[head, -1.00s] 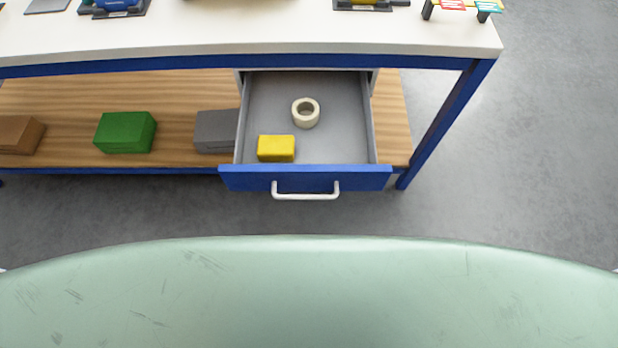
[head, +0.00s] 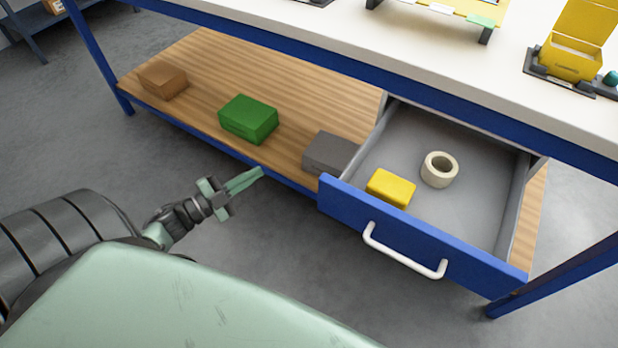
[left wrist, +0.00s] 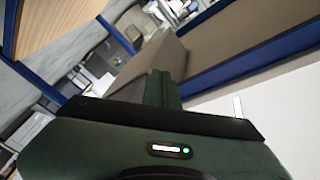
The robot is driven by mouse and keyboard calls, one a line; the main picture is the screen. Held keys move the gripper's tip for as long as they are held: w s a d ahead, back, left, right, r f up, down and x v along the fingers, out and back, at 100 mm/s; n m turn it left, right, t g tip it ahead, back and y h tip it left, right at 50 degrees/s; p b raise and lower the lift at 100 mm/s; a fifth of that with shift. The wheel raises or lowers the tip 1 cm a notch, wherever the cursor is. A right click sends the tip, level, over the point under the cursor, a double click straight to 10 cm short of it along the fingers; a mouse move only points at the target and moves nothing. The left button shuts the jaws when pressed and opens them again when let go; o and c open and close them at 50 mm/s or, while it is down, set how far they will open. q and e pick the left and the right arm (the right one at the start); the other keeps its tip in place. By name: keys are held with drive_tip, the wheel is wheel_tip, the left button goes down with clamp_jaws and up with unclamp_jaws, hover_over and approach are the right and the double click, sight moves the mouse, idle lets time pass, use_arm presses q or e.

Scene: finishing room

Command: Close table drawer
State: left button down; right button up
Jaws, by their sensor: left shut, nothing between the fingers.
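The table drawer (head: 345,205) has a blue front and a white bar handle (head: 404,252), and it stands pulled out under the white table top (head: 440,60) in the head view. Inside it lie a yellow block (head: 390,188) and a roll of cream tape (head: 439,169). My left gripper (head: 258,175) is shut and empty, left of the drawer front and apart from it. In the left wrist view its fingers (left wrist: 161,88) show together as a dark green shape. My right gripper is not in view.
A wooden lower shelf (head: 215,75) carries a brown box (head: 163,82), a green box (head: 248,119) and a grey box (head: 330,152). A blue table leg (head: 560,275) stands right of the drawer. The grey floor before the drawer is clear.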

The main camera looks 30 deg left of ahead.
use_arm(q)
drive_tip(key=s+d+r+m+g+h+b, duration=0.7)
drive_tip(key=s+d+r+m+g+h, duration=0.5)
drive_tip(key=m, duration=0.7)
drive_tip(key=w+d+f+g+y+b, duration=0.1)
drive_tip(key=w+d, duration=0.6)
drive_tip(key=shift+w+d+f, duration=0.2)
drive_tip(key=shift+d+f, duration=0.05)
drive_tip(key=shift+d, duration=0.1)
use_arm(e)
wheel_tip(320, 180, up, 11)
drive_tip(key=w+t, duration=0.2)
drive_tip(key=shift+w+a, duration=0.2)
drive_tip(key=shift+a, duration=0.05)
use_arm(q)
drive_tip(key=shift+w, duration=0.15)
